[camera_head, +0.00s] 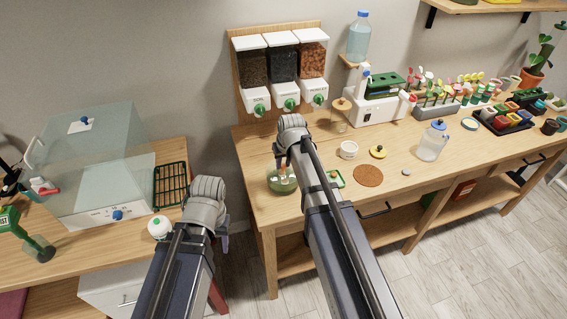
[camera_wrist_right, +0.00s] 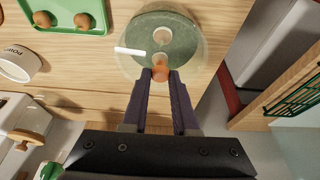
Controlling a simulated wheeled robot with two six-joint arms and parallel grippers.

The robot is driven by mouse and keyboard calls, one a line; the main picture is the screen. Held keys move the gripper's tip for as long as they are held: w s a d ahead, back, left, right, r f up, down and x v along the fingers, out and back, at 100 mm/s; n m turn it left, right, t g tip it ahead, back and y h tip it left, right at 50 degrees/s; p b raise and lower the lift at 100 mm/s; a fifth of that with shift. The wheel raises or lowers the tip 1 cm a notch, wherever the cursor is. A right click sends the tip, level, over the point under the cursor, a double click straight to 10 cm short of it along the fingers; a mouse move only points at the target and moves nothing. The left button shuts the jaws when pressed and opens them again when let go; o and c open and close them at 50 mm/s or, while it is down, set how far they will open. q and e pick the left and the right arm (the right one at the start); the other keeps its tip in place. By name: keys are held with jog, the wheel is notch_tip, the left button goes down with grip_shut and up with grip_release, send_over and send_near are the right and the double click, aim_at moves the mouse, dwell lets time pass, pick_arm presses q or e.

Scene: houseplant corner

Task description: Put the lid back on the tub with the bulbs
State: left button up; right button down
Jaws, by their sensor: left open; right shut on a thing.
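A round, see-through tub or bowl (camera_head: 289,188) with a green inside stands at the near left of the right-hand table. In the right wrist view the same vessel (camera_wrist_right: 187,30) holds pale round things. My right gripper (camera_wrist_right: 161,77) is over it, shut on a small orange-brown thing (camera_wrist_right: 160,72) that looks like a bulb or knob; I cannot tell which. A yellow disc with a dark knob (camera_head: 378,152), looking like a lid, lies further right, beside an open white tub (camera_head: 348,152). My left gripper (camera_head: 222,240) is open, low left of the table; its fingers are mostly hidden.
A green tray (camera_wrist_right: 70,20) with brown round bulbs lies right of the vessel in the head view. A brown round mat (camera_head: 368,176), a glass jar (camera_head: 340,115) and a clear bottle (camera_head: 432,145) stand nearby. Dispensers (camera_head: 283,70) hang behind. The front table edge is close.

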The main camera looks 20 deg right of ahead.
dwell(0.4)
jog(key=shift+c, duration=0.6)
grip_release()
jog(key=shift+r+p, duration=3.55)
grip_shut()
jog(key=shift+f, duration=0.25)
